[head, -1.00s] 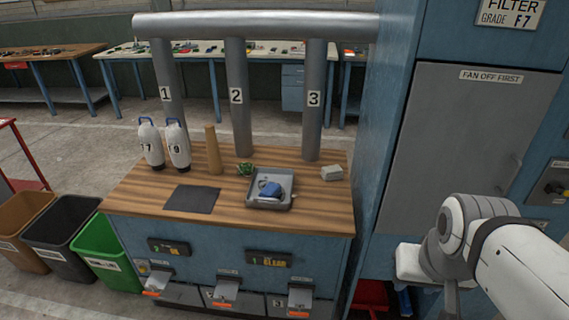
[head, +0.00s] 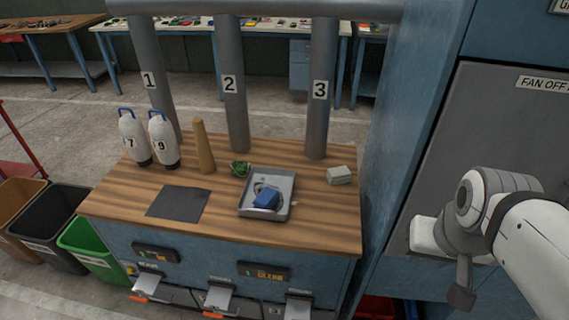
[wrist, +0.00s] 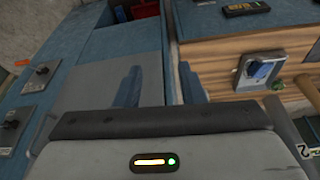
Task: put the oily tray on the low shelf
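A grey square tray (head: 288,206) lies on the wooden bench top, right of centre in the head view. A blue block (head: 266,197) and a greyish ring-like piece sit in it. Whether the tray is oily I cannot tell. My gripper shows in the wrist view (wrist: 159,84), its two bluish fingers apart with nothing between them. In the head view my arm is at the right, in front of the grey cabinet door, well apart from the tray. I cannot make out a low shelf for certain.
Two white bottles (head: 163,142), a brown wooden cone (head: 203,148), a green plant-like item (head: 240,168), a dark mat (head: 179,203) and a small pale block (head: 339,175) share the bench. Numbered pipes rise behind. A tall blue cabinet (head: 400,110) stands right. Bins (head: 90,250) stand left.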

